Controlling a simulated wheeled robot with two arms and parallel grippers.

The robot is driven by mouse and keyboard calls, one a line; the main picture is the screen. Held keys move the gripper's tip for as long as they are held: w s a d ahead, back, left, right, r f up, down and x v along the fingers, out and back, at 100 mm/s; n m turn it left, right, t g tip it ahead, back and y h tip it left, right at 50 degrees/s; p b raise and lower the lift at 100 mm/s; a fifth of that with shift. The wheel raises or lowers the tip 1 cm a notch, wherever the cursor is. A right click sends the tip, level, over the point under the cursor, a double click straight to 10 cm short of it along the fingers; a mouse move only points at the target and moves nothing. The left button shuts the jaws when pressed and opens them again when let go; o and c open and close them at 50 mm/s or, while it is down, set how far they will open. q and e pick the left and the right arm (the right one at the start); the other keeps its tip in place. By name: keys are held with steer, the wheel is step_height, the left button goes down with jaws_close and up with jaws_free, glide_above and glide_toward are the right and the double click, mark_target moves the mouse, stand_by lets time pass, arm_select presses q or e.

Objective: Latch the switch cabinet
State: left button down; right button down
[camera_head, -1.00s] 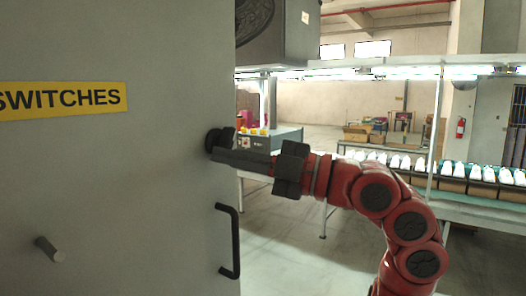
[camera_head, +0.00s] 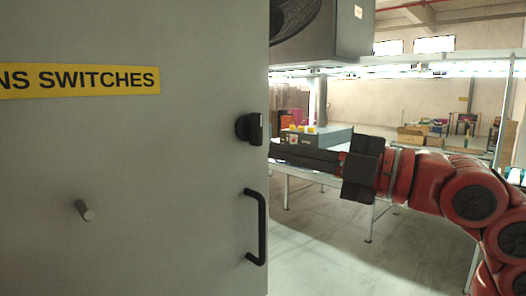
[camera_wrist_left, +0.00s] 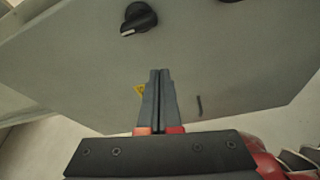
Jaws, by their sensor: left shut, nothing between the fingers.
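The grey switch cabinet door (camera_head: 140,190) fills the left of the head view, with a yellow label reading "NS SWITCHES" (camera_head: 80,80). A black latch knob (camera_head: 250,128) sits near its right edge, its grip roughly upright. The knob also shows in the left wrist view (camera_wrist_left: 138,18), with a white mark. A black bar handle (camera_head: 257,228) is below the knob.
A small grey peg (camera_head: 84,210) sticks out of the door at lower left. A grey box with a fan (camera_head: 318,30) is above right. Behind my arm stand a metal-legged table (camera_head: 370,215) and a grey case (camera_head: 320,138). Open floor lies right of the door.

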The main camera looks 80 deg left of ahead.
arm_select(q)
steer(key=v, duration=0.3)
steer(key=shift+w+a+r, duration=0.1)
steer(key=shift+w, duration=0.05)
stand_by(0.3)
steer(key=shift+w, duration=0.1)
